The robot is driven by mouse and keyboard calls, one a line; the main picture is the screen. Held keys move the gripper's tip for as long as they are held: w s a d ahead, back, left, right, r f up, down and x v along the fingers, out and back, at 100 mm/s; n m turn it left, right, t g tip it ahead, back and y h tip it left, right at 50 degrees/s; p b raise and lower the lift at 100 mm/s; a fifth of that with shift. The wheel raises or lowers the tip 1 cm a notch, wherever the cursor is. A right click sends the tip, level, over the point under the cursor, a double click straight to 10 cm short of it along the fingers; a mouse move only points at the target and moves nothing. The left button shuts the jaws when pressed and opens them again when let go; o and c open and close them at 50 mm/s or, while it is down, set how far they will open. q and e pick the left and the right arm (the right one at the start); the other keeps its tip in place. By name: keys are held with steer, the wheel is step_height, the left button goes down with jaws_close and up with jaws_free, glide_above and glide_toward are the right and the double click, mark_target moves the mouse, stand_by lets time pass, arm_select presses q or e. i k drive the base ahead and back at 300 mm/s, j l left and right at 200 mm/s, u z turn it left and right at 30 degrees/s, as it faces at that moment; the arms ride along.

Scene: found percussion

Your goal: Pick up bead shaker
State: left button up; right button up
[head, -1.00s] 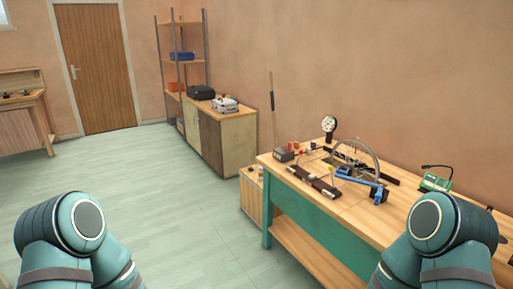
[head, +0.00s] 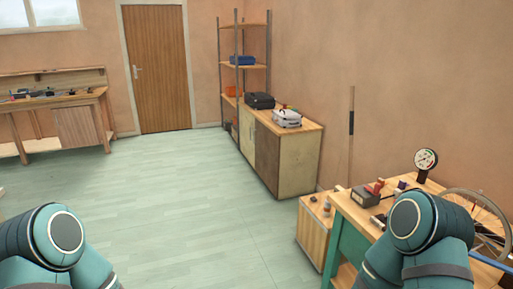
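I cannot make out the bead shaker for certain in the head view. Small items too small to identify lie on the green-sided workbench (head: 348,208) at the right and on the far left bench (head: 65,100). Upper parts of both my arms show at the bottom corners, but neither gripper is in view. My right arm hides part of the workbench.
A low cabinet (head: 284,160) with a black case (head: 259,100) and a grey case (head: 287,118) stands along the wall beside a shelf rack (head: 243,66). A wheel (head: 487,215) and a gauge (head: 426,160) are on the workbench. The middle floor is clear.

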mark_target(327, 207)
steer(key=i+j, duration=0.1)
steer(key=i, duration=1.35)
steer(key=i+z, duration=0.35)
steer(key=i+j+z, duration=0.15)
steer(key=z, duration=0.2)
steer(key=i+j+z, duration=0.5)
steer(key=z, duration=0.25)
steer(key=i+j+z, duration=0.15)
steer(key=z, duration=0.3)
steer(key=i+j+z, duration=0.1)
steer(key=j+z, duration=0.7)
steer(key=i+j+z, duration=0.1)
steer(key=z, duration=0.3)
steer(key=j+z, duration=0.2)
steer(key=j, duration=0.2)
steer(key=k+j+z, duration=0.2)
steer(key=j, duration=0.15)
steer(key=i, duration=0.1)
